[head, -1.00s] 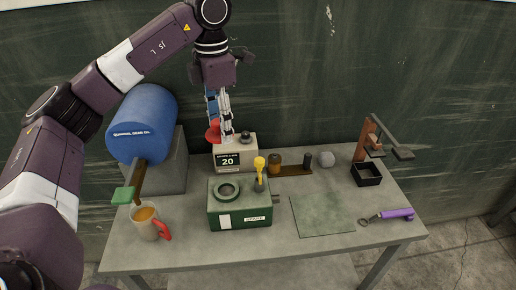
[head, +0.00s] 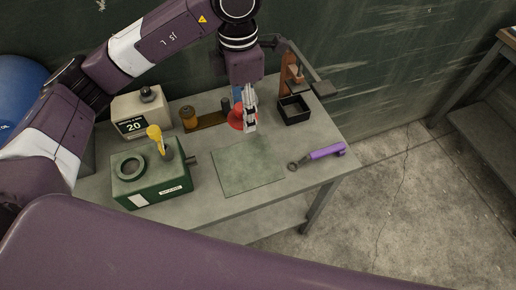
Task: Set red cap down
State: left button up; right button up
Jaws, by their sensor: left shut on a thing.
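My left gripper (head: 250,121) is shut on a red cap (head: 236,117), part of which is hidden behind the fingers. In the head view the gripper points down above the back of the table, just behind a green mat (head: 246,167) and left of a black open box (head: 294,110). I cannot tell whether the cap touches the table. My right gripper is not in view.
A green box with a round opening (head: 150,187) and a yellow-topped tool (head: 156,139) stand left of the mat. A beige unit reading 20 (head: 141,112) is behind them. A purple-handled tool (head: 325,152) lies at right. The green mat is bare.

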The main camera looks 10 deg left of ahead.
pick_arm(q)
jog(key=shift+s+d+f, duration=0.1)
jog(key=shift+d+f, duration=0.05)
jog(key=shift+f, duration=0.35)
jog(key=shift+s+d+f, duration=0.1)
jog(key=shift+d+f, duration=0.05)
jog(key=shift+f, duration=0.35)
notch_tip(320, 180, down, 4)
jog(key=r+p, duration=0.1)
jog(key=p, duration=0.3)
send_over(248, 164)
notch_tip(248, 164, down, 10)
jog(key=shift+r, duration=0.1)
jog(key=shift+f, duration=0.65)
notch_tip(248, 164, down, 3)
jog(key=shift+f+p, duration=0.2)
jog(key=shift+p, duration=0.25)
jog(key=shift+f, duration=0.25)
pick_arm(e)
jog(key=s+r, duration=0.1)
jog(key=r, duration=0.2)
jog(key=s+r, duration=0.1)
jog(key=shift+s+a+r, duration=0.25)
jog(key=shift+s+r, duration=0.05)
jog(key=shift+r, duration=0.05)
